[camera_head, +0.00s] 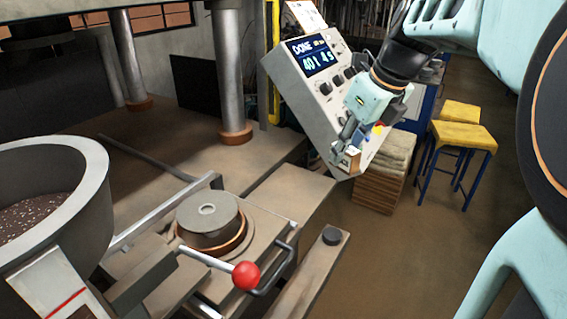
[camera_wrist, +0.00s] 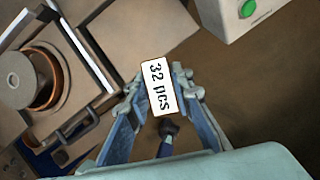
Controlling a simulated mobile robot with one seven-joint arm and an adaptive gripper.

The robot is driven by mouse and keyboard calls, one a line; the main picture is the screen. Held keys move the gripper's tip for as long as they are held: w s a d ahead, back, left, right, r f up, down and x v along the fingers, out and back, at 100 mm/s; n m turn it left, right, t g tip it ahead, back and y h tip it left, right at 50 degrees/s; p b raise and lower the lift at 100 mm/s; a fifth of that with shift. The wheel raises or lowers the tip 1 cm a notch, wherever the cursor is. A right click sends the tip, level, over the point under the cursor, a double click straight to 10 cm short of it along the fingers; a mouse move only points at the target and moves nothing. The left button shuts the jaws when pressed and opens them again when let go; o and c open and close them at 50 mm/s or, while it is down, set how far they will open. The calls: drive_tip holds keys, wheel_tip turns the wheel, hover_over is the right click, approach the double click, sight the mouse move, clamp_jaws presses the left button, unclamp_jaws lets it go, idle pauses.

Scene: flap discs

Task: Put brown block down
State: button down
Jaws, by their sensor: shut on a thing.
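The brown block (camera_head: 347,161) is at the tips of my gripper (camera_head: 349,148) in the head view, in front of the lower part of the control panel. In the wrist view the brown block (camera_wrist: 158,88) shows a white label reading "32 pcs" with thin brown edges. The two fingers of my gripper (camera_wrist: 158,82) stand on either side of it and are shut on it. The block appears held in the air over the brown floor. The label hides most of the block in the wrist view.
The control panel (camera_head: 318,75) stands beside my gripper. A press table with a round mould (camera_head: 207,222) and a red-knobbed lever (camera_head: 246,275) is at lower left. A grey bowl (camera_head: 95,180) is at far left. A stacked pile (camera_head: 380,175) and yellow stools (camera_head: 464,136) stand right.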

drive_tip(key=w+a+f, duration=0.1)
drive_tip(key=w+f, duration=0.1)
drive_tip(key=w, duration=0.2)
drive_tip(key=w+a+f, duration=0.1)
drive_tip(key=w+f, duration=0.2)
drive_tip(key=w, duration=0.1)
drive_tip(key=w+a+f+p, duration=0.1)
drive_tip(key=w+f, duration=0.2)
drive_tip(key=w, duration=0.1)
drive_tip(key=shift+w+f, duration=0.1)
drive_tip(key=shift+f, duration=0.05)
drive_tip(key=shift+w+a+f, duration=0.2)
drive_tip(key=shift+w+f, duration=0.3)
drive_tip(key=shift+f, duration=0.1)
drive_tip(key=shift+w+f, duration=0.15)
drive_tip(key=shift+f, duration=1.5)
drive_tip(key=shift+f, duration=0.15)
drive_tip(key=c, duration=1.7)
unclamp_jaws()
drive_tip(key=shift+c, duration=0.2)
